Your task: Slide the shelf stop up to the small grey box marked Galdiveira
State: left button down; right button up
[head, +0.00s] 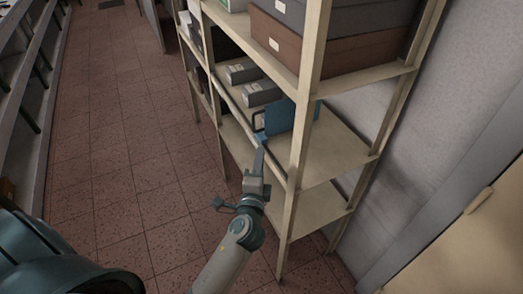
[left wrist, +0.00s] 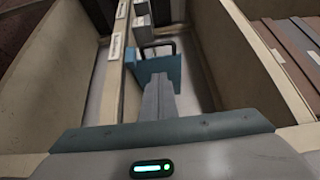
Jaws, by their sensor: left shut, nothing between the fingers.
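The shelf stop, a blue upright plate with a dark wire loop (head: 290,120), stands on the middle shelf near the front post. It also shows in the left wrist view (left wrist: 172,68). Two small grey boxes with white labels lie beyond it on the same shelf, a nearer one (head: 262,93) and a farther one (head: 242,73). The labels are too small to read, so I cannot tell which is Galdiveira. My left gripper (head: 260,158) is shut and empty at the shelf's front edge, its tips just before the stop. I cannot tell whether they touch. My right gripper is out of view.
The shelf's front post (head: 301,150) rises close to the right of my left gripper. A brown box (head: 325,50) sits on the shelf above. The middle shelf (head: 335,150) is bare to the right of the stop. The tiled floor (head: 110,150) at left is open.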

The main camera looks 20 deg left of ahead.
pick_arm(q)
jog(key=shift+v, duration=1.15)
jog(key=s+d+f+n+g+h, duration=0.1)
jog(key=s+f+g+h, duration=0.2)
jog(key=f, duration=1)
jog(key=s+d+f+n+g, duration=0.15)
jog(key=s+f, duration=0.35)
jog(key=f, duration=0.9)
jog(key=s+d+f+n+g+h, duration=0.15)
jog(key=s+f+g, duration=0.25)
jog(key=f, duration=0.9)
jog(key=s+f+n+g+h, duration=0.1)
jog(key=s+f+n+g, duration=0.25)
jog(key=s+f, duration=1.1)
jog(key=s+a+f+n+g, duration=0.2)
jog(key=s+f, duration=0.2)
jog(key=s, duration=0.7)
jog(key=s+a+f+n+g, duration=0.2)
jog(key=s+f, duration=0.2)
jog(key=s, duration=0.8)
jog(key=shift+a, duration=0.15)
jog(key=shift+n, duration=0.25)
